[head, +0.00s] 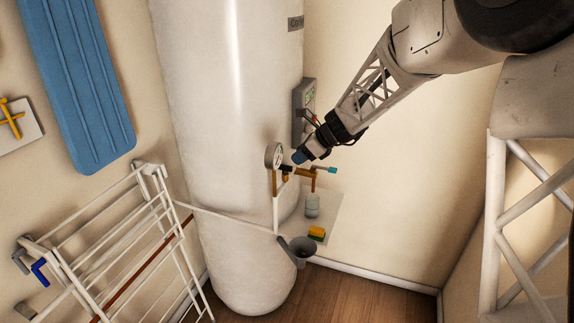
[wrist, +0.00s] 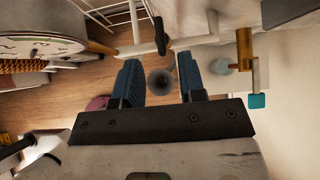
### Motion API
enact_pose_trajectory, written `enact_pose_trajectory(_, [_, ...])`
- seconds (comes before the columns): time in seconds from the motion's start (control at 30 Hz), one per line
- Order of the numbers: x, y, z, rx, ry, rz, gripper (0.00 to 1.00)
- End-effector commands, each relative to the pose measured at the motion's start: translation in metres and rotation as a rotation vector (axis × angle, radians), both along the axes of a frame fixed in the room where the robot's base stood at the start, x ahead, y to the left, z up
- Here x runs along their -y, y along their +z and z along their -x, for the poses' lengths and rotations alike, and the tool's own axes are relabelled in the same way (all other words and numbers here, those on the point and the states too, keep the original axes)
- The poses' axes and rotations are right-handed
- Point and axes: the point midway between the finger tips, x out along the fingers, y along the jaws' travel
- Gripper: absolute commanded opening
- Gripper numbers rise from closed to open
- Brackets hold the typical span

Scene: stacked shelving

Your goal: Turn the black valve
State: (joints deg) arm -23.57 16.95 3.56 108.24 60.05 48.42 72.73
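The black valve (head: 288,168) is a small dark handle on the pipework beside the white tank, just right of the round gauge (head: 275,156). In the wrist view the black valve (wrist: 161,36) shows as a narrow dark handle, above the gap between my fingertips in the picture. My gripper (head: 300,157) is close to the valve, its blue fingertips just above it. In the wrist view my gripper (wrist: 159,75) is open, with a wide gap between its fingers and nothing held. I cannot tell whether a finger touches the valve.
A teal-handled brass valve (head: 327,170) sits right of the black one. The tall white tank (head: 225,120) stands behind. A drying rack (head: 110,245) stands at left.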

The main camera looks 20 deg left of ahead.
Motion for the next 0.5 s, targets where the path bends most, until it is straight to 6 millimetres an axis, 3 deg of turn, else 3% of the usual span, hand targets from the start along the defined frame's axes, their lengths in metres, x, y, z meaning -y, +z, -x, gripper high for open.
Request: enact_pose_trajectory(0.5, [-0.039, -0.039, 0.0, -0.001, 0.002, 0.001, 0.37])
